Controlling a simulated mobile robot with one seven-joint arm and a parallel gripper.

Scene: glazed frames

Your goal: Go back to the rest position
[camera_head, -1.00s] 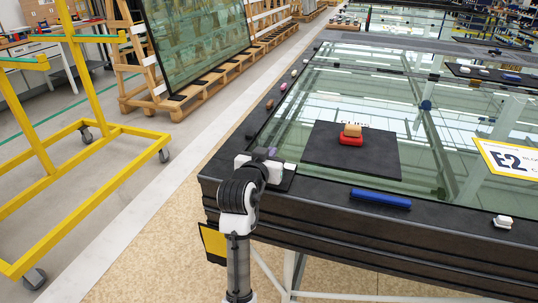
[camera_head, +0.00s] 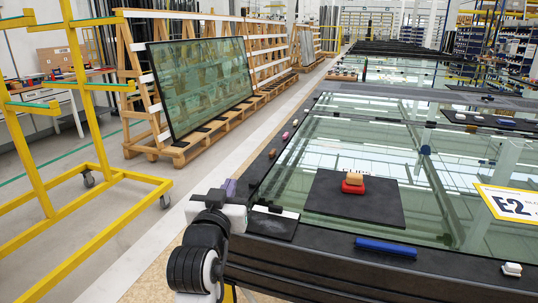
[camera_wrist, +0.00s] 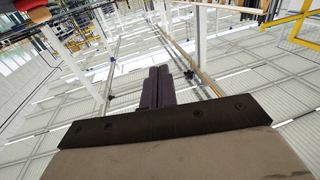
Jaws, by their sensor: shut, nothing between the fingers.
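My gripper (camera_head: 229,188) is at the left corner of the dark-edged glass table (camera_head: 300,243) in the head view, at the end of my raised arm. In the wrist view my gripper (camera_wrist: 157,72) shows as two dark purple fingers pressed together, with nothing between them.
A black mat (camera_head: 325,208) on the glass bears a red block (camera_head: 353,187) with a tan block (camera_head: 355,177) on top. A blue bar (camera_head: 386,246) lies on the front edge. A yellow wheeled frame (camera_head: 75,222) stands left. A wooden rack (camera_head: 182,147) holds glass behind.

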